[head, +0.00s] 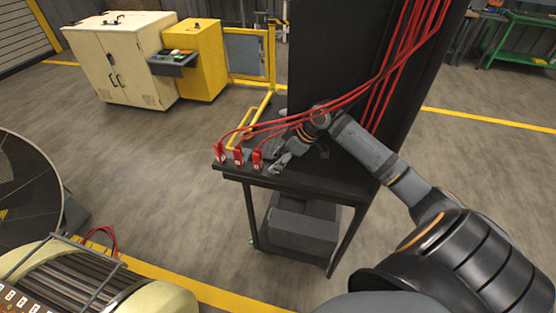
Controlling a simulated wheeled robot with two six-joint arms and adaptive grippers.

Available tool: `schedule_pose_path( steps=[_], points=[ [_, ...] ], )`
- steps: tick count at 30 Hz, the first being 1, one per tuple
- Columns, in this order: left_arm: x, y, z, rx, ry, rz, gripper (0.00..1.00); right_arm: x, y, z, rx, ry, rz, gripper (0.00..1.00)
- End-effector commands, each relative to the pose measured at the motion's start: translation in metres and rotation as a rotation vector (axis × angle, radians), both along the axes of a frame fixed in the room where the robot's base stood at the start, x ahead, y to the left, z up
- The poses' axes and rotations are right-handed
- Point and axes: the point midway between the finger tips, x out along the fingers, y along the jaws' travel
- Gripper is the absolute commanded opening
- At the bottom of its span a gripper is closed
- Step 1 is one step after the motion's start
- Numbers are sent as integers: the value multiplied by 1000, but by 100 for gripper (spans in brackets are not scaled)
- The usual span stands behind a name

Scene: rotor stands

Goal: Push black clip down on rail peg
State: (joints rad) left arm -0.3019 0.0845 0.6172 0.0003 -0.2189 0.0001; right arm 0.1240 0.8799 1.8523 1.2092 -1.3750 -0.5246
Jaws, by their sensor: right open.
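My right gripper (279,165) reaches over the front edge of a black table (310,180) from the right. It is open, with its fingertips close to the rightmost of three red clips (257,160). I cannot tell whether it touches that clip. The other red clips, the middle one (238,157) and the left one (220,153), stand along the same edge with red cables attached. I cannot make out a black clip or the rail peg against the dark table. My left gripper is not in view.
Red cables (375,85) arch from the tall black panel (330,60) across the table to the clips. A grey box (300,225) sits beneath the table. A yellow frame (262,105) stands behind it.

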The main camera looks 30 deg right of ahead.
Motion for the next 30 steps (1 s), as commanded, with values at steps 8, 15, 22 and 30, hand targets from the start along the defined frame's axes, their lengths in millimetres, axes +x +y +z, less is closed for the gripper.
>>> schedule_pose_path(
  steps=[8, 15, 22, 30],
  points=[
    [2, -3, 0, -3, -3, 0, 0, 1, 0, 57, -4, -6, 2, 51],
    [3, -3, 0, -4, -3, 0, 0, 0, 0, 93, 0, -3, 1, 51],
    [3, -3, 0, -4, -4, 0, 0, 0, 0, 97, -1, -1, 0, 51],
    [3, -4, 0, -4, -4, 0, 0, 0, 0, 97, 0, 0, 1, 51]
  ],
)
